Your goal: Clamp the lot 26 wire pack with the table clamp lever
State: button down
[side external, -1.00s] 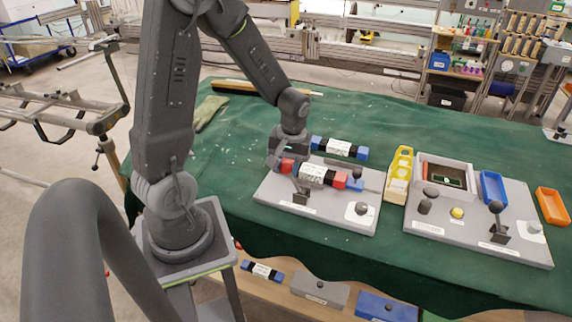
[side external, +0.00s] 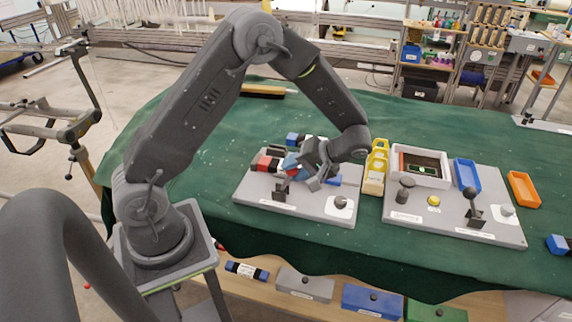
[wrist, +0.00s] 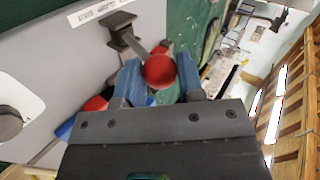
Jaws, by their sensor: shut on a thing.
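A red-ended wire pack (side external: 264,162) lies on the left grey board (side external: 312,207); its label is too small to read, and my gripper hides part of it. My gripper (side external: 292,165) is low over the board, tilted. In the wrist view, its blue fingertips (wrist: 160,78) are shut on the knob from both sides. Red and blue pack parts show behind the left finger.
A blue-ended pack (side external: 292,138) lies behind. Right of the board stand a yellow bin (side external: 375,168) and a second grey board (side external: 440,222) with its own black-knobbed lever (side external: 471,193). Blue (side external: 467,178) and orange (side external: 523,189) trays sit farther right. Green cloth is clear at left.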

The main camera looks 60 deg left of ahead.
jog(key=shift+w+d+f+g+y, duration=0.3)
jog(key=shift+w+d+f, duration=0.2)
jog(key=shift+w+d, duration=0.15)
jog(key=shift+f, duration=0.1)
jog(key=c, duration=0.8)
grip_release()
jog(key=shift+o, duration=0.2)
jog(key=v, duration=1.4)
jog(key=s+a+r+m+t+h, duration=0.1)
jog(key=s+r+m+t+h, duration=0.2)
jog(key=r, duration=0.5)
jog(key=s+r+m+t+h, duration=0.2)
jog(key=s+m+t, duration=0.2)
jog(key=s, duration=0.6)
jog(key=s+d+r+m+t+h, duration=0.1)
jog(key=s+r+m+t+h, duration=0.1)
jog(key=s+t, duration=0.4)
jog(key=s+m+h, duration=0.1)
jog(key=s+m, duration=0.1)
jog(key=s, duration=0.2)
jog(key=shift+d+r+t, duration=0.2)
jog(key=shift+r+t, duration=0.15)
jog(key=shift+t, duration=0.05)
